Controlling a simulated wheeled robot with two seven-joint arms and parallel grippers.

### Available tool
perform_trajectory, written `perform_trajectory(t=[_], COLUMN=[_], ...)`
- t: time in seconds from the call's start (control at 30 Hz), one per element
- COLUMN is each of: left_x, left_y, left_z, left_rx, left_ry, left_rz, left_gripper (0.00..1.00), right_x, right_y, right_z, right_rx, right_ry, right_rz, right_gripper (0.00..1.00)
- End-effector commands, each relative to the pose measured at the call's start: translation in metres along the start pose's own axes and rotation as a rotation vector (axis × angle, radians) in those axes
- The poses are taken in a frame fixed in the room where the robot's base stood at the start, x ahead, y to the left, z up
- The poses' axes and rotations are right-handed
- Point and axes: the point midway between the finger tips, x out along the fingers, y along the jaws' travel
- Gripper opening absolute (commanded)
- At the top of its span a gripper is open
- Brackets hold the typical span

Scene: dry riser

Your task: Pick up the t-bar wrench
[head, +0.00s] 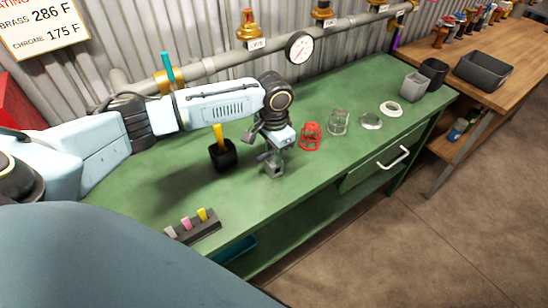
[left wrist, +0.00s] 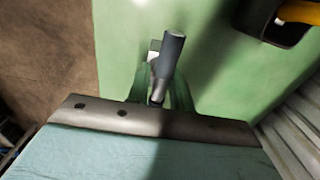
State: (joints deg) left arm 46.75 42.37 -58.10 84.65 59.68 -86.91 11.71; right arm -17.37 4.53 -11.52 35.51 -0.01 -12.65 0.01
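The t-bar wrench appears to be the grey tool with a dark bar (head: 264,157) at a small grey metal block (head: 272,171) on the green bench. In the left wrist view its dark grey bar (left wrist: 171,52) points away from my gripper, with a lighter grey piece behind it. My left gripper (head: 279,146) is pointed down right above the block, very close to the wrench. In the left wrist view the bar's near end lies at the middle of the gripper (left wrist: 160,96). The fingers are mostly hidden, so I cannot tell whether they touch it. My right gripper is out of view.
A black cup (head: 223,155) with a yellow-handled tool stands left of the gripper. A rack (head: 194,228) with coloured pieces sits at the front edge. Pipes with a gauge (head: 299,47) run behind.

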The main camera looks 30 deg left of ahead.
Motion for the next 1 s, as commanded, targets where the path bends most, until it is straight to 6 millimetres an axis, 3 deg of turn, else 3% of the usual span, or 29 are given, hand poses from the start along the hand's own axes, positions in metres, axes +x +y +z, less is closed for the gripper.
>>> perform_trajectory(t=[0.03, 0.17, 0.57, 0.67, 1.0], left_x=[0.000, 0.000, -0.003, -0.013, -0.079], left_y=[0.000, 0.000, 0.000, -0.001, 0.000], left_z=[0.000, 0.000, -0.001, -0.001, -0.001], left_rx=[0.000, 0.000, 0.000, 0.000, 0.000], left_ry=[0.000, 0.000, 0.002, 0.004, 0.003], left_rz=[0.000, 0.000, 0.000, 0.000, 0.000], left_gripper=[0.15, 0.00, 0.00, 0.00, 0.00], right_x=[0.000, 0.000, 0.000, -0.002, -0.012], right_y=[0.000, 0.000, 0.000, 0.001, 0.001], right_z=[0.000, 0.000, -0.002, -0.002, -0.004], right_rx=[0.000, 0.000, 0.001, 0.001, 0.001], right_ry=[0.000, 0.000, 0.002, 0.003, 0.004], right_rz=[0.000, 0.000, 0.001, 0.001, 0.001], right_gripper=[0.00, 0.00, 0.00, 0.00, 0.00])
